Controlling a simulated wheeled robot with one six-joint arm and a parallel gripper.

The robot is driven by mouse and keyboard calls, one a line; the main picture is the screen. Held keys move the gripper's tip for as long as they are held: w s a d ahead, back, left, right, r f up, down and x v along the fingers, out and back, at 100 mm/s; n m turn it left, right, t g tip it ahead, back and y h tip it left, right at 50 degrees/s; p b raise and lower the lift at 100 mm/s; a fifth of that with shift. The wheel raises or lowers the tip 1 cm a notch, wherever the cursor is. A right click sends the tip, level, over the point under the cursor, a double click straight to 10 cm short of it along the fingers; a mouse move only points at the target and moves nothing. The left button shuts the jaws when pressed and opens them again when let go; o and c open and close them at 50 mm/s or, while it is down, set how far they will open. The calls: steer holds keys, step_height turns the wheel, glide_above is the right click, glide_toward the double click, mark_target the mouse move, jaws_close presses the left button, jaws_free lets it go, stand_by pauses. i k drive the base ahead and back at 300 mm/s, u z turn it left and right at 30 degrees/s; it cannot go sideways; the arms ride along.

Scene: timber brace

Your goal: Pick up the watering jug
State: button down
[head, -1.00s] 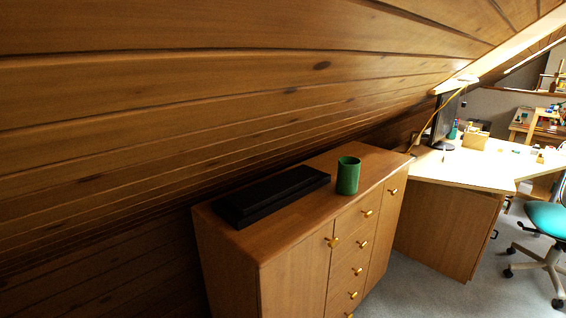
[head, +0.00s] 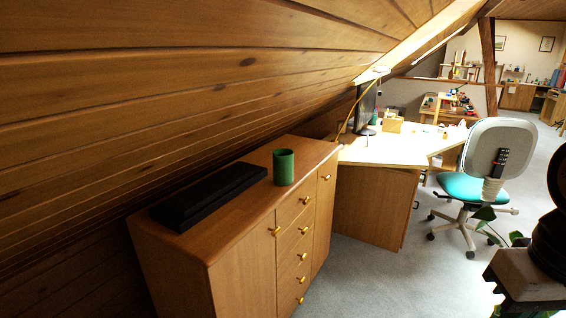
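I see nothing that I can clearly tell is a watering jug. A green, open-topped cylindrical vessel (head: 283,167) stands upright on the wooden cabinet (head: 240,215). I see no handle or spout on it, so I cannot tell whether it is the jug. My gripper is not in view.
A flat black box (head: 208,194) lies on the cabinet under the sloping timber ceiling. Behind stand a desk (head: 385,150) with a monitor (head: 366,103) and a teal-seated office chair (head: 480,187). Green leaves (head: 484,213) and a dark object show at lower right. Grey carpet (head: 385,265) lies clear.

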mark_target(282, 158)
steer(key=u, duration=0.55)
steer(key=k, duration=0.65)
steer(key=z, duration=0.1)
steer(key=i, duration=0.6)
steer(key=z, duration=1.05)
steer(key=i, duration=1.25)
steer(key=u, duration=0.9)
steer(key=i, duration=0.55)
steer(key=u, duration=0.6)
